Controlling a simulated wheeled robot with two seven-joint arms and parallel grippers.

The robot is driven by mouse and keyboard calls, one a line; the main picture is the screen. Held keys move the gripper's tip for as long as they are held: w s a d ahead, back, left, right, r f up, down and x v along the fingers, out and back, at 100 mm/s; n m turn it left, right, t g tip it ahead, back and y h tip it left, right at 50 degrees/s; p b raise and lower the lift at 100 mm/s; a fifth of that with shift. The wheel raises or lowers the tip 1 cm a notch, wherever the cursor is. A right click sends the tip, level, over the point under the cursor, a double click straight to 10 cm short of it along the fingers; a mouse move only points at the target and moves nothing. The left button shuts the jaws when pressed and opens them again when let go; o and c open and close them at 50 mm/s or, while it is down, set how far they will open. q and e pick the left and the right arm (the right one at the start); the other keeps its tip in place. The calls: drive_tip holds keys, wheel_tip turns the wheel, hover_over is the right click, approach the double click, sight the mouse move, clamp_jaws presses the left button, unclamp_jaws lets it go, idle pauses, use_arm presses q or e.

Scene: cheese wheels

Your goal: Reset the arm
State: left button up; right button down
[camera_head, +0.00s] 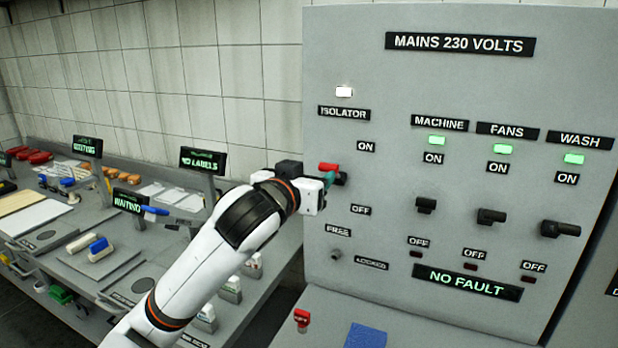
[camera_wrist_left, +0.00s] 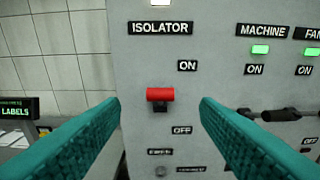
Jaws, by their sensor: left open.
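My left gripper (camera_head: 331,181) is in front of the grey mains panel (camera_head: 400,90), by the isolator switch. Its two teal fingers are open. In the left wrist view they stand apart on either side of the isolator's red handle (camera_wrist_left: 160,94), with nothing between them in contact that I can see. The red handle (camera_head: 328,167) also shows in the head view, partly behind my gripper. It sits between the isolator's ON label (camera_wrist_left: 187,65) and OFF label (camera_wrist_left: 181,130). My right gripper is out of view.
A bench with small signs (camera_head: 203,160) and several items stands left. A red-topped object (camera_head: 302,318) stands below the panel.

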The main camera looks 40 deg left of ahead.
use_arm(q)
drive_tip(key=s+d+f+m+g+h, duration=0.1)
drive_tip(key=s+d+f+g, duration=0.1)
drive_tip(key=f, duration=0.6)
drive_tip(key=s+d+f+m+g+h, duration=0.1)
drive_tip(key=d+f+g, duration=0.1)
drive_tip(key=f, duration=0.6)
drive_tip(key=s+d+f+m+g, duration=0.1)
drive_tip(key=s+d+f+g, duration=0.15)
drive_tip(key=f, duration=0.55)
drive_tip(key=s+d+f+m+g+h, duration=0.1)
drive_tip(key=s+d+f+g, duration=0.25)
drive_tip(key=s+f, duration=0.6)
drive_tip(key=s+d+f+m+g+h, duration=0.1)
drive_tip(key=s+d+f+g, duration=0.3)
drive_tip(key=s+f, duration=0.55)
wheel_tip(320, 180, down, 24)
drive_tip(key=s+d, duration=0.1)
drive_tip(key=s, duration=0.1)
drive_tip(key=s+a+f+g, duration=0.1)
drive_tip(key=s+a+f, duration=0.2)
drive_tip(key=s+f, duration=1.3)
drive_tip(key=shift+s+f, duration=0.25)
drive_tip(key=shift+f, duration=0.1)
